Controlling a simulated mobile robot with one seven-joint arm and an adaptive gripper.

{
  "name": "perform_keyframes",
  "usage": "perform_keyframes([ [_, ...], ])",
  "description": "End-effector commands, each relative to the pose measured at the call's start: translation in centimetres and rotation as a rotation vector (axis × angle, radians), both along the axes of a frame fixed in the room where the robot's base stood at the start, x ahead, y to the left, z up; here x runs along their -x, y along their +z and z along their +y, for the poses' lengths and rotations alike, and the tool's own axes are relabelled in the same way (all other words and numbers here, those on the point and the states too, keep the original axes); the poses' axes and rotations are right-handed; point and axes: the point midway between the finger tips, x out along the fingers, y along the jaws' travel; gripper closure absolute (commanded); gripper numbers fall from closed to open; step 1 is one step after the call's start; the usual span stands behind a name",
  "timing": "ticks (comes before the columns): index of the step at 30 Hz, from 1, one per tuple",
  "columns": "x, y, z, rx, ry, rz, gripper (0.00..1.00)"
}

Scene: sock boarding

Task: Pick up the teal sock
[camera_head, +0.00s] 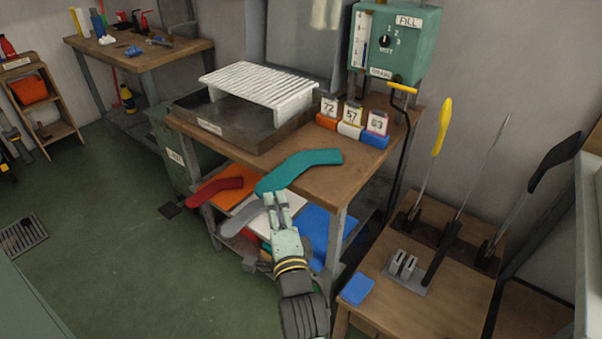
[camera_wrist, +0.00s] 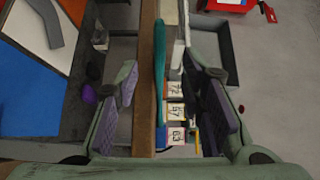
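The teal sock (camera_head: 305,160) lies near the front edge of the wooden bench top, its left end reaching the edge. In the wrist view the teal sock (camera_wrist: 159,65) shows as a narrow strip along the brown bench edge. My gripper (camera_head: 276,198) is at the front of the bench, close to the sock's left end. In the wrist view my gripper (camera_wrist: 163,88) is open, with the bench edge and the sock in the gap between its purple-padded fingers. The fingers look apart from the sock; I cannot tell the exact distance.
A red sock (camera_head: 215,190) and a grey sock (camera_head: 242,216) lie lower, by coloured sheets below the bench top. Number blocks (camera_head: 351,120), a dark tray (camera_head: 215,130) with a white slatted rack (camera_head: 258,84) and a green dial box (camera_head: 393,42) stand behind the sock. Tools stand right.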

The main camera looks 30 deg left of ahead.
Motion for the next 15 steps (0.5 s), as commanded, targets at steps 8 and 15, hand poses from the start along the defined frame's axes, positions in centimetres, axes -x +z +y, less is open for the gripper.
perform_keyframes([
  [8, -2.2, 0.2, 2.4, -0.001, 0.001, -0.001, 0.64],
  [15, -3.4, 0.3, 3.8, -0.001, 0.002, -0.001, 0.64],
])
